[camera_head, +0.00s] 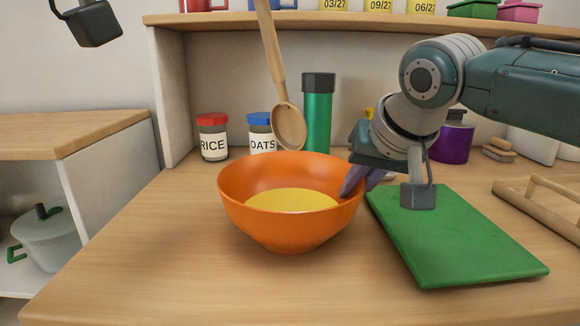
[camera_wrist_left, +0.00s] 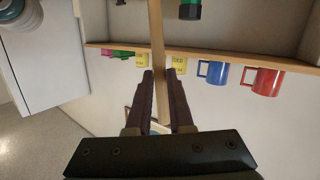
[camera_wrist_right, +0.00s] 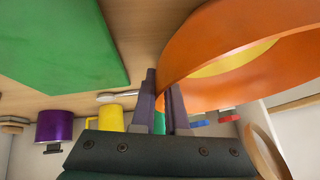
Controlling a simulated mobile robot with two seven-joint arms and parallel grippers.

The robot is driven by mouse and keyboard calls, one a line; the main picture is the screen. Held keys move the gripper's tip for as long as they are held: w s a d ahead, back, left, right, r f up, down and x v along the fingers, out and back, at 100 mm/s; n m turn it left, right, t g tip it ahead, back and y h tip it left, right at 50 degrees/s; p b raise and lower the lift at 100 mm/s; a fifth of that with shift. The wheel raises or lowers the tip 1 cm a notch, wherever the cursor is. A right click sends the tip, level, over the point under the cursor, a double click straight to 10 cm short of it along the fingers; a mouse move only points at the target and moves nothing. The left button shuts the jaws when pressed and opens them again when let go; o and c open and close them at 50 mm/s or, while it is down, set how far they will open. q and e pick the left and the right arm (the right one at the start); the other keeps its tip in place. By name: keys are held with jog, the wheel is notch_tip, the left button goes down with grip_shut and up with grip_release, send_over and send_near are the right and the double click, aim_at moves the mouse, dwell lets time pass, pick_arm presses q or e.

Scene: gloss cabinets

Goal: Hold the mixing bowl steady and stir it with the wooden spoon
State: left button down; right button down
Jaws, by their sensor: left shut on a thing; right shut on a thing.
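The orange mixing bowl (camera_head: 275,232) stands upright on the wooden counter with yellow contents (camera_head: 292,201) inside. My right gripper (camera_head: 354,182) is shut on its right rim, and the rim also shows between the fingers in the right wrist view (camera_wrist_right: 178,82). The wooden spoon (camera_head: 288,127) hangs head down, slightly tilted, with its head just above the bowl's far rim in the picture and clear of the yellow contents. My left gripper (camera_wrist_left: 160,78) is shut on the spoon's handle (camera_wrist_left: 156,40); its fingers are outside the head view.
A green cutting board (camera_head: 460,245) lies right of the bowl, under my right wrist. Rice (camera_head: 213,140) and oats (camera_head: 262,140) jars and a green bottle (camera_head: 317,115) stand behind. A wooden rack (camera_head: 540,205) is at far right. The counter left of the bowl is clear.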

jog(key=shift+f, duration=0.15)
jog(key=c, duration=0.9)
grip_release()
jog(key=shift+o, duration=0.3)
jog(key=shift+s+r, duration=0.1)
jog(key=shift+r, duration=0.1)
